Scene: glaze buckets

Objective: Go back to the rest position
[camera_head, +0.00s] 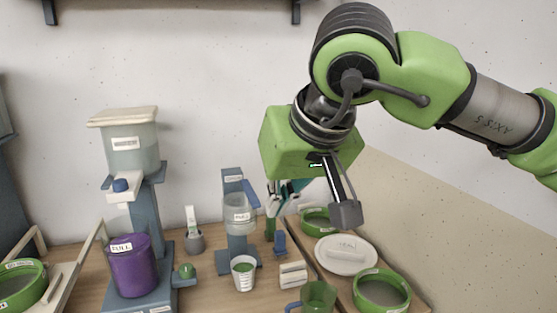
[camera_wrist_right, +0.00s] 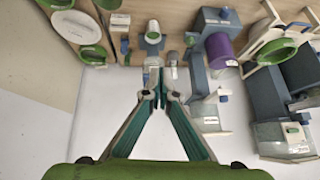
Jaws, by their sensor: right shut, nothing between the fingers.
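My right arm reaches in from the right in the head view. Its right gripper (camera_head: 275,215) hangs over the bench, partly hidden behind the green wrist housing. In the right wrist view the two teal fingers of my right gripper (camera_wrist_right: 160,85) come together at the tips, with nothing between them. The gripper is near a clear vessel on a blue stand (camera_head: 238,213); I cannot tell the exact gap. My left gripper is not in view.
On the bench stand a purple bucket (camera_head: 131,268) labelled FULL, a white cup (camera_head: 243,275), a green jug (camera_head: 318,296) and a white block (camera_head: 293,275).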

